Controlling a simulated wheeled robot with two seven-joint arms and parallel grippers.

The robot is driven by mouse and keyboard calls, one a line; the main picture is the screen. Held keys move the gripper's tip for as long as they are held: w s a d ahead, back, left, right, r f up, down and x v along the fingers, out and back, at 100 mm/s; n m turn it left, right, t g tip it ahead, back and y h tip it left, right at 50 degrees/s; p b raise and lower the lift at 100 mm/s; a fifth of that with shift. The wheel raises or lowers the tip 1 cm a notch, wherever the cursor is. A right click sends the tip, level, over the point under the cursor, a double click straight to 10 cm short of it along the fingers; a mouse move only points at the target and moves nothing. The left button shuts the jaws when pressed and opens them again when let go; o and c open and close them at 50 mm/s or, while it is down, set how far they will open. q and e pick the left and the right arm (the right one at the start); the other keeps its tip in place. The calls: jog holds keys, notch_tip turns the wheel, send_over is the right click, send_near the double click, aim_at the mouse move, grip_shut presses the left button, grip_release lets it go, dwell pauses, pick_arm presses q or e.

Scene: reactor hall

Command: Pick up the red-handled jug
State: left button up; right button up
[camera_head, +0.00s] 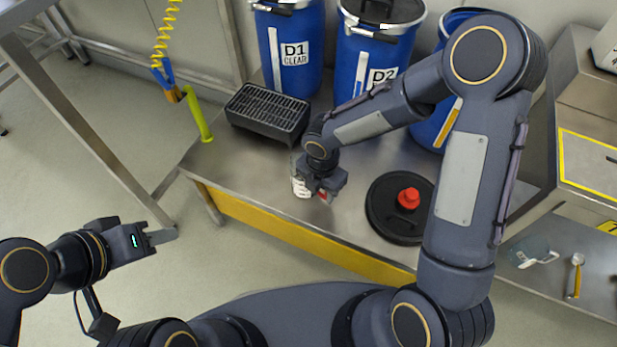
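A small pale, clear-looking vessel (300,187) stands on the steel bench, mostly hidden behind my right gripper. A bit of red shows beside the fingers, which fits a red handle. My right gripper (323,194) points down at this red part, at or very near it. Whether its fingers are closed on the handle cannot be made out. My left gripper (158,237) is over the floor at the left, away from the bench, with nothing seen in it. Its finger gap is not clear.
Blue drums D1 (290,50) and D2 (368,60) and a third stand at the back. A black grate box (267,112) and a black lid with a red knob (385,210) flank the vessel. A clear jug (528,252) and yellow-handled tool (575,277) lie right.

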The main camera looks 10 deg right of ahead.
jog(key=c, duration=0.5)
jog(key=shift+r, duration=0.15)
jog(key=shift+r+p, duration=0.55)
jog(key=shift+r, duration=0.45)
jog(key=shift+s+a+r+p, duration=0.8)
jog(key=shift+s+a+r, duration=0.2)
jog(key=shift+s+r, duration=0.95)
jog(key=shift+s+a+r+p, duration=0.95)
jog(key=shift+s+r, duration=0.65)
jog(key=shift+s, duration=0.6)
jog(key=shift+s+a+r+p, duration=0.7)
jog(key=shift+s+a+r, duration=0.4)
jog(key=shift+s+r, duration=0.85)
jog(key=shift+s+f, duration=0.1)
jog(key=shift+s, duration=0.05)
